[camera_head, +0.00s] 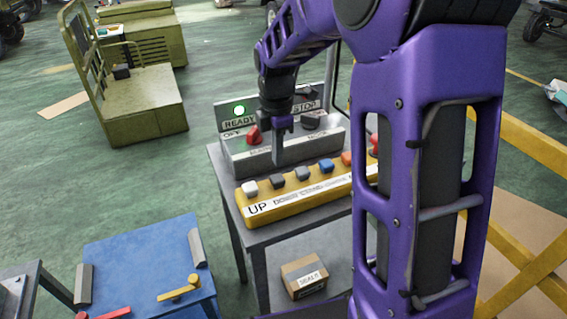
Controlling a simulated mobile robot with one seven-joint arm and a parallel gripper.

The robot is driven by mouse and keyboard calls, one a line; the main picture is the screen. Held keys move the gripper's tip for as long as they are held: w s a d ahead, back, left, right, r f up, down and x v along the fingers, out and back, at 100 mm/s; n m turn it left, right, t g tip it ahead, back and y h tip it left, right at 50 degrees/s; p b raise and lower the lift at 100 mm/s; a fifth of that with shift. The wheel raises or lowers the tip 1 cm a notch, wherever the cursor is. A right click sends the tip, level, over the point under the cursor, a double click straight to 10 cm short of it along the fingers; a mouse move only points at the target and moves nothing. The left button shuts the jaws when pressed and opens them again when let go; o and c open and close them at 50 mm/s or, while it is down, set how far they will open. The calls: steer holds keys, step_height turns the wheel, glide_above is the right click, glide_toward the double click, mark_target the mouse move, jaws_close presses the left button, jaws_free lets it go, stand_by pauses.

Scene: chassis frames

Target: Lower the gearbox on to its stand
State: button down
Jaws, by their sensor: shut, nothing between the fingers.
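My gripper (278,158) is shut and empty. It points down in front of the grey control panel (232,158), above the dark buttons of a yellow button box (270,213). I cannot tell whether it touches anything. The box has a white button (249,188) above the word UP, then dark (277,181), dark (302,174), blue (326,166), orange (347,158) and red (374,150) buttons. The label continues with DOWN; the rest is unclear. No gearbox is recognisable. A blue-topped table (140,262) with grey upright blocks stands lower left; I cannot tell if it is the stand.
The panel has a lit green READY lamp (239,110) and a red knob (254,135). Panel and box sit on a grey table (229,180), with a carton (304,276) below. My purple arm hides the right side. A yellow barrier (520,260) stands at right.

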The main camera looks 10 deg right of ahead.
mark_target(277, 177)
step_height(277, 177, up, 9)
steer(key=shift+a+f, duration=0.15)
steer(key=shift+w, duration=0.1)
stand_by(0.6)
